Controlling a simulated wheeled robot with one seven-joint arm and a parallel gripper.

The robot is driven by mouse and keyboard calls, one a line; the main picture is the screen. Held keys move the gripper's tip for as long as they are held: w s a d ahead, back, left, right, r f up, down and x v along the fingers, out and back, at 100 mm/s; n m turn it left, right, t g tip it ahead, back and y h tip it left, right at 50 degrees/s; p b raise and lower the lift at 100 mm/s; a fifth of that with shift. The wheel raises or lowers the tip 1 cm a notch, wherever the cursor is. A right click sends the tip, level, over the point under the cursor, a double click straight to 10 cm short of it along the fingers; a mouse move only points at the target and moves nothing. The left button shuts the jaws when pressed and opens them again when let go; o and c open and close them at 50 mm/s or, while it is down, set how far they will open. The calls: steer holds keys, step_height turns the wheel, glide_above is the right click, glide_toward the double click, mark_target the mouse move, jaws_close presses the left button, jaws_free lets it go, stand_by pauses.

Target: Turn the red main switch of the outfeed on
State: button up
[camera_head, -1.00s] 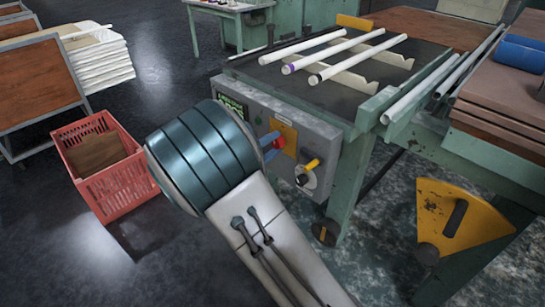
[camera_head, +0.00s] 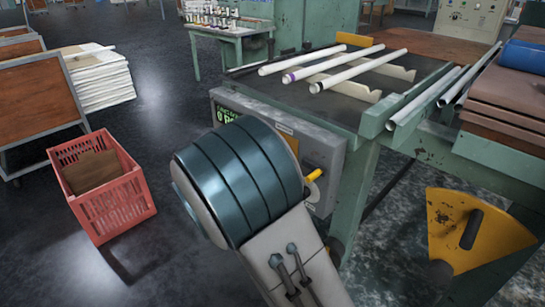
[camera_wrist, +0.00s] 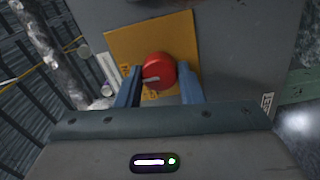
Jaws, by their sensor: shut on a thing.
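The red main switch (camera_wrist: 158,71) is a round red knob on a yellow plate (camera_wrist: 183,32), seen in the wrist view. A pale mark lies across its lower left. My gripper (camera_wrist: 159,88) has its two blue fingers on either side of the knob, shut on it. In the head view my arm hides the switch and the fingers.
Several white glass tubes (camera_head: 345,68) lie on notched rests on the green bench. A red crate (camera_head: 105,190) stands on the floor at left. A yellow guard plate (camera_head: 470,230) is at lower right. Open floor lies between crate and bench.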

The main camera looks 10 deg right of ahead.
steer(key=o, duration=1)
steer(key=p+v, duration=0.1)
steer(key=v, duration=1.2)
steer(key=shift+s+a+p, duration=0.2)
steer(key=shift+a+p, duration=0.2)
